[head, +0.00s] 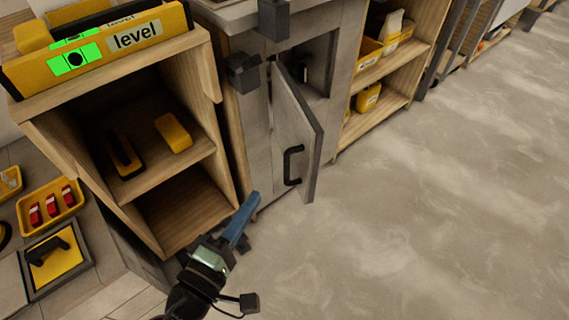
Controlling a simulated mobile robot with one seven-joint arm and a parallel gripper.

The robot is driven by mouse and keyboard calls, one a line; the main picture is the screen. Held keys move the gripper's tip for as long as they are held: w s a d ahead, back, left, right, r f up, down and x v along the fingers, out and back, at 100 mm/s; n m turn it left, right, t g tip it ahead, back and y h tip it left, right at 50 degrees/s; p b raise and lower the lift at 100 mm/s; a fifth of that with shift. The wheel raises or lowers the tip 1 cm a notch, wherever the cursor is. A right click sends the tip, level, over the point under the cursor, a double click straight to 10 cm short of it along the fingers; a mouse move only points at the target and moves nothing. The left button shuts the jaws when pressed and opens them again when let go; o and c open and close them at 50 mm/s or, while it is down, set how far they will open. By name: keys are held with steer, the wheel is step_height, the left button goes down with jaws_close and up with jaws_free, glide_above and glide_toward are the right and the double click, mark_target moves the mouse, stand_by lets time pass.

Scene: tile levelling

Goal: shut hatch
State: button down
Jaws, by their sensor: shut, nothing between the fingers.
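The hatch (293,130) is a grey door on a grey cabinet, in the middle of the head view. It stands ajar, swung out toward the floor on the right, and a dark opening shows behind its top. A black bar handle (291,165) is on its outer face. My gripper (249,203) is at the lower middle, to the lower left of the hatch, with its blue fingers together and nothing held. In the picture it appears apart from the hatch and the handle. How far it is from them in depth is hard to tell.
A wooden shelf unit (205,150) with yellow tools stands left of the cabinet, topped by a yellow "level" box (100,50). Dark blocks (243,72) show before the cabinet's upper part. More shelves (385,115) stand to the right. The pale floor (430,220) at right is clear.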

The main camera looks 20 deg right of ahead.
steer(key=b, duration=0.2)
glide_toward(305, 146)
steer(key=w, duration=0.4)
steer(key=d+b, duration=0.1)
steer(key=d, duration=0.2)
steer(key=shift+d+r, duration=0.1)
steer(key=shift+d, duration=0.5)
steer(key=shift+w+d, duration=0.1)
steer(key=shift+d, duration=0.05)
